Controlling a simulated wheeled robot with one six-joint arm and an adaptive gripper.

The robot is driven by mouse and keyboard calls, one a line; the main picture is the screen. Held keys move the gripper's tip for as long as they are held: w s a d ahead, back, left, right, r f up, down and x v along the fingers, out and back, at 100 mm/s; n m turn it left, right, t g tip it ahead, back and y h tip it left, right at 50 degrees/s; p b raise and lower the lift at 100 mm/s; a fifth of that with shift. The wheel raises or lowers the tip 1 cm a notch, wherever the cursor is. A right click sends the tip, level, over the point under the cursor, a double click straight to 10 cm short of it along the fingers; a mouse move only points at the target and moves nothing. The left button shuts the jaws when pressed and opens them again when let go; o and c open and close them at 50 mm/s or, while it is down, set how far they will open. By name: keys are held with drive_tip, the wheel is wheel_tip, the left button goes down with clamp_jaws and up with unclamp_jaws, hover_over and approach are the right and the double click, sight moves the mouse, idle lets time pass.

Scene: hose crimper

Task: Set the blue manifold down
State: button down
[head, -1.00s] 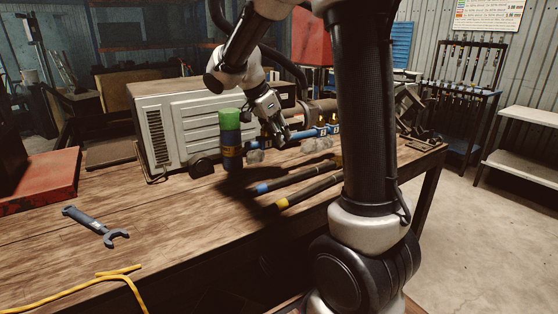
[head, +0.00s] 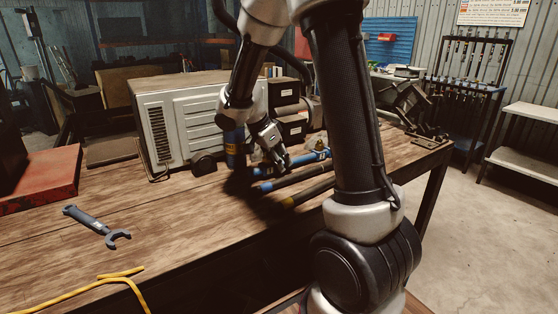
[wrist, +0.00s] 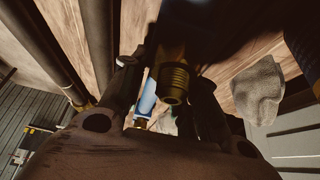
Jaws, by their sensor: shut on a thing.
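The blue manifold (head: 310,157) is a blue bar low over the workbench (head: 170,215), beyond the dark hoses. My gripper (head: 283,162) is shut on it near its left part. In the wrist view, a piece of the blue manifold (wrist: 147,95) shows between the fingers of my gripper (wrist: 155,110), beside a ridged brass fitting (wrist: 173,83). My arm and gripper hide much of the manifold. I cannot tell whether its underside touches the bench top.
Two dark hoses, one blue-ended (head: 266,187) and one yellow-ended (head: 289,202), lie in front. A grey rag (wrist: 258,90) lies close by. A wrench (head: 95,225) and yellow cord (head: 85,290) lie left.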

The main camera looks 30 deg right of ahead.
drive_tip(key=c, duration=1.1)
unclamp_jaws()
drive_tip(key=v, duration=1.1)
drive_tip(key=shift+a+r, duration=0.15)
drive_tip(key=shift+r, duration=0.2)
drive_tip(key=s+r+n+t+y, duration=0.1)
drive_tip(key=s+n, duration=0.5)
drive_tip(key=s, duration=0.2)
drive_tip(key=s+r+n+t+y, duration=0.1)
drive_tip(key=s+n+y, duration=0.1)
drive_tip(key=s+n, duration=0.3)
drive_tip(key=s+r+n+t+y, duration=0.1)
drive_tip(key=s+n+t+y, duration=0.1)
drive_tip(key=s+n, duration=0.4)
drive_tip(key=shift+s+n, duration=0.3)
drive_tip(key=shift+s, duration=2)
